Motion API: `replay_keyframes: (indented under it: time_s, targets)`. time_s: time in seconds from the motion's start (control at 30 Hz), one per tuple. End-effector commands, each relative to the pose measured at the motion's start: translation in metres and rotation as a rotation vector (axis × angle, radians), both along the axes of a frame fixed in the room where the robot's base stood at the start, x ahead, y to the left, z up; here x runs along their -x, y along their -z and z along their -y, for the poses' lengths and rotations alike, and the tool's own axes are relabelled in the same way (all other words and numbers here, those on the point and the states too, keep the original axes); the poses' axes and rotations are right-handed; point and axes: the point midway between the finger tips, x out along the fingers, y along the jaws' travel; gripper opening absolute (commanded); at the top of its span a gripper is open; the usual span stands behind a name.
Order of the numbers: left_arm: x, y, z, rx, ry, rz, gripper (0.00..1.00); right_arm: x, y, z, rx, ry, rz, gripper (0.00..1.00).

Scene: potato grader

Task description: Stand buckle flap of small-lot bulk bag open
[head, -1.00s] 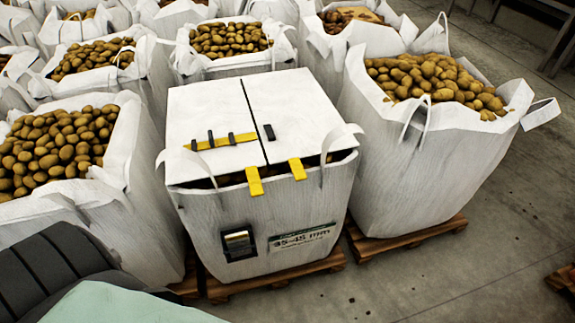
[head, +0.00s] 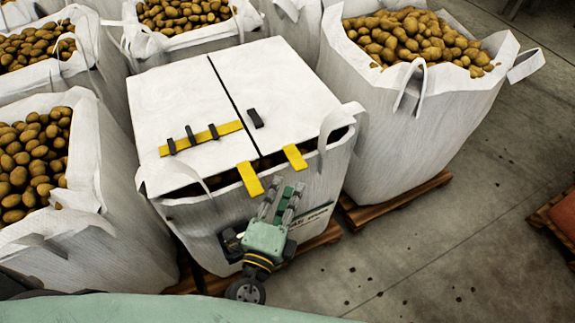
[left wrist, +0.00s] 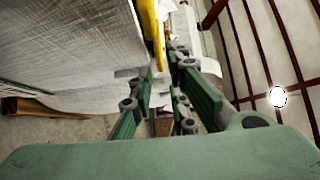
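The small-lot bulk bag (head: 190,222) is white and stands in the middle of the head view. Its top is covered by two flat white flaps, the left flap (head: 180,95) and the right flap (head: 275,75), with a dark seam between them. A yellow strip (head: 205,138) with dark loops crosses the left flap. A left yellow tab (head: 250,179) and a right yellow tab (head: 295,157) hang at the front rim. My left gripper (head: 283,192) is open before the bag's front, just below the tabs; a yellow strap (left wrist: 150,28) shows beyond its fingertips (left wrist: 162,72). My right gripper is out of view.
Potato-filled bags stand close at the left (head: 85,215), right (head: 405,130) and behind. A carry loop (head: 335,125) stands up at the bag's right front corner. The pallet (head: 325,236) sticks out below. Concrete floor (head: 450,250) is free at the lower right.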

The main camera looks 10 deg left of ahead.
Motion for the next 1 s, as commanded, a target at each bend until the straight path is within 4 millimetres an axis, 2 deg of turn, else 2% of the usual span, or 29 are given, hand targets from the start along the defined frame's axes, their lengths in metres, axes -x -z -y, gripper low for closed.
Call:
replay_keyframes:
  time_s: [0.2,0.4,0.77,0.97,1.0]
  targets:
    - [-0.037,-0.003,0.005,0.0,-0.004,0.001,0.16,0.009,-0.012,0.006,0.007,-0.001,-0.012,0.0]
    - [-0.061,-0.001,0.009,0.0,-0.003,-0.001,0.16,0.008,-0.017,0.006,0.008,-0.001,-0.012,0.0]
    - [-0.069,0.001,0.01,0.001,-0.001,-0.003,0.16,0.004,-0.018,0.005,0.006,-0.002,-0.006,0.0]
    - [-0.068,0.001,0.01,0.001,-0.002,-0.003,0.0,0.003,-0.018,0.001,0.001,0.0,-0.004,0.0]
    - [-0.068,0.001,0.01,0.001,-0.002,-0.003,0.0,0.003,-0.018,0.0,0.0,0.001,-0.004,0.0]
